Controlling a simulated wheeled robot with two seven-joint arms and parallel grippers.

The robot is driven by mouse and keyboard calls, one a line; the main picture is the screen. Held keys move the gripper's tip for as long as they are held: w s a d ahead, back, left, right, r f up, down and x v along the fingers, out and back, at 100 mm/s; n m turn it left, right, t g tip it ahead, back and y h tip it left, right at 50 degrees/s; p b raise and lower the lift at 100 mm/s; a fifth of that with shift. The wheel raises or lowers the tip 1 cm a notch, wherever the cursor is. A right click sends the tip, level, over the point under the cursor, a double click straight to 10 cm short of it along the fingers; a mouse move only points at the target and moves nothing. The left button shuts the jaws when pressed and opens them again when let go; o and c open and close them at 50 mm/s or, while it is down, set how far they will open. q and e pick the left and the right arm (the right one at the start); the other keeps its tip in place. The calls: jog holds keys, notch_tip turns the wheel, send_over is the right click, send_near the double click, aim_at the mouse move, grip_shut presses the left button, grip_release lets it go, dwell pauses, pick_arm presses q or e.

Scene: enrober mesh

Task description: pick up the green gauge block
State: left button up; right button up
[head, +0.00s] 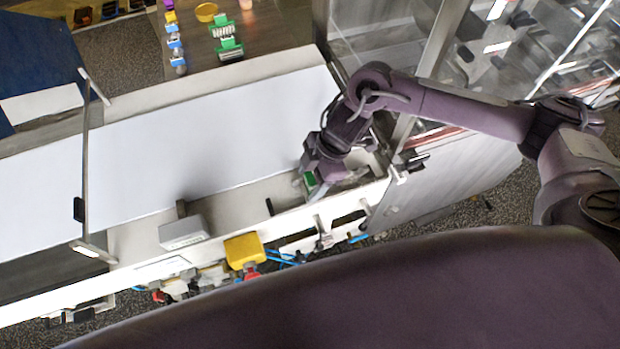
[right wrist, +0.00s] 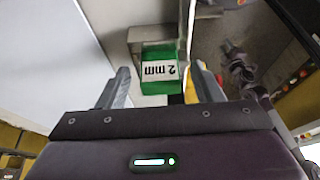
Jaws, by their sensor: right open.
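The green gauge block (head: 310,180) sits at the front ledge of the machine, just under my right gripper (head: 322,178). In the right wrist view the block (right wrist: 159,85) shows a white label reading "2 mm", upside down. My right gripper (right wrist: 161,68) is open, with one finger on each side of the block in the picture and a visible gap at both sides. I cannot tell how far down the fingers reach around it. My left gripper is not in view.
A white belt (head: 190,140) runs behind the ledge. A grey box (head: 184,233) and a yellow box (head: 244,250) sit to the left along the front. Glass panels (head: 375,35) stand behind my right arm. Green racks (head: 228,48) lie on the far table.

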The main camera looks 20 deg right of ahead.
jog(key=shift+s+f, duration=0.1)
jog(key=c, duration=1)
jog(key=shift+c, duration=0.8)
